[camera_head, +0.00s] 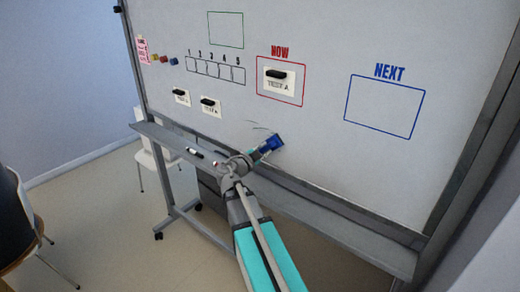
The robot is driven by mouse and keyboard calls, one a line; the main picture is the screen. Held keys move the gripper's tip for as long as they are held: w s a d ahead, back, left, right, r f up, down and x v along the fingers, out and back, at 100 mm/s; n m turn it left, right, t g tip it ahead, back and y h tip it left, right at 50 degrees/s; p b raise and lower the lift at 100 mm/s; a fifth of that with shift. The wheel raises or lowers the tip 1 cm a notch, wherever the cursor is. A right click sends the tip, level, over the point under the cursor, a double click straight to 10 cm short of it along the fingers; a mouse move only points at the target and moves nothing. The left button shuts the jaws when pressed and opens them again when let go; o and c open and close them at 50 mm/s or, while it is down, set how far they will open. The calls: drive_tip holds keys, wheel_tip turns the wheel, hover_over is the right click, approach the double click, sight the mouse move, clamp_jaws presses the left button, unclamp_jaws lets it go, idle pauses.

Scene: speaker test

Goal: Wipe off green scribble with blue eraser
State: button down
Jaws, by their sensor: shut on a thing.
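The blue eraser (271,143) is at the lower part of the whiteboard (335,136), held at the end of my arm. It looks to be at or very near the board surface; I cannot tell whether it touches. My gripper (256,154) is shut on the eraser and partly hidden behind my own wrist. Faint dark greenish scribble marks (262,128) show on the board just above and left of the eraser. Part of the scribble may be hidden behind the eraser.
A ledge (330,222) runs along the board's bottom, with markers (195,152) on it. Cards with black clips (210,105) hang on the board, one inside the red NOW frame (281,78). A blue NEXT frame (384,106) is empty. White chairs (147,158) stand at left.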

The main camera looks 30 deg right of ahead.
sight(279, 146)
drive_tip(key=shift+s+d, duration=0.25)
drive_tip(key=shift+s, duration=0.3)
drive_tip(key=shift+s, duration=0.1)
drive_tip(key=shift+s+d, duration=0.3)
drive_tip(key=shift+s, duration=0.55)
drive_tip(key=shift+s+d, duration=0.3)
drive_tip(key=shift+s, duration=0.5)
drive_tip(key=shift+r, duration=0.15)
drive_tip(key=shift+w+r+p, duration=0.1)
drive_tip(key=shift+r+p, duration=0.75)
drive_tip(key=shift+p, duration=0.1)
drive_tip(key=shift+w, duration=0.1)
drive_tip(key=shift+w+a+f, duration=0.1)
drive_tip(key=shift+w+a, duration=0.25)
drive_tip(key=shift+w, duration=0.45)
drive_tip(key=shift+w+a, duration=0.35)
drive_tip(key=shift+w, duration=0.4)
